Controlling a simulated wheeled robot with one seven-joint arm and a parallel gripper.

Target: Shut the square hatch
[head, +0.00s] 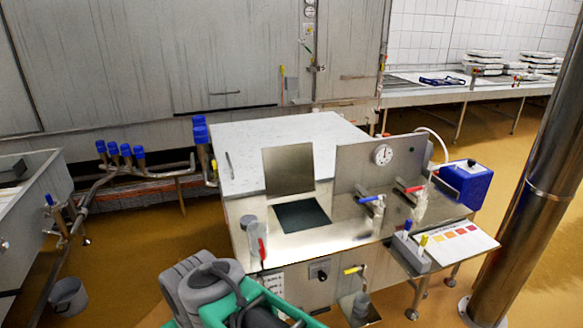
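The square hatch (289,171) is a plain metal plate standing upright on top of the steel machine, so it is open. In front of its lower edge is a dark square opening (301,215) in the machine's top. The hatch leans on nothing that I can see, and its hinge is too small to make out. My gripper does not show in the head view. Grey and green parts at the bottom, perhaps my own arm, stand in front of the machine, apart from the hatch.
Right of the opening stands a panel with a gauge (383,154) and red and blue-handled valves. A clear cylinder with a red handle (262,254) is at the front left. A blue box (467,183) and a steel post (532,190) are at the right.

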